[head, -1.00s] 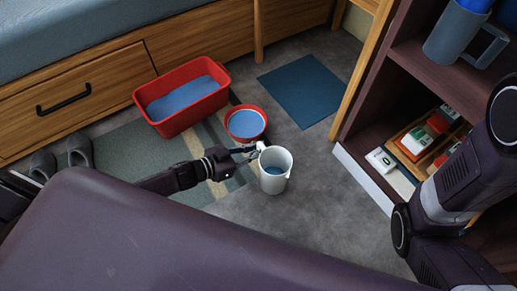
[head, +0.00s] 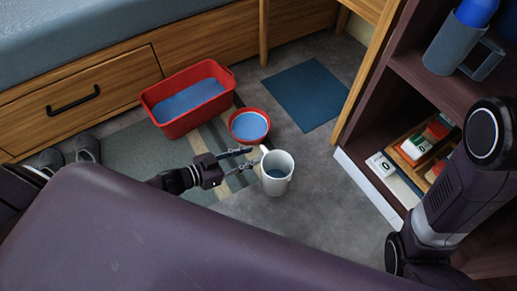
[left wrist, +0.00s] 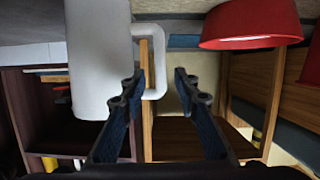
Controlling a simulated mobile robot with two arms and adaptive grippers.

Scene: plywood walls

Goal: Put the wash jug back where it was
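The white wash jug (head: 277,173) stands upright on the grey floor with blue water in it. Its handle is on the side toward my left gripper (head: 250,157), which is open and empty, just left of the jug. In the left wrist view the jug's white body (left wrist: 95,60) fills the upper left and its handle (left wrist: 158,60) is ahead of the open left fingers (left wrist: 160,85). My right arm shows at the right, but its gripper is out of view.
A red bowl (head: 233,133) and a red tub (head: 150,105), both with blue water, stand on the striped mat (head: 130,145) behind the gripper. A blue mat (head: 305,93) lies behind. A dark shelf (head: 405,120) with a grey mug (head: 448,50) borders the right.

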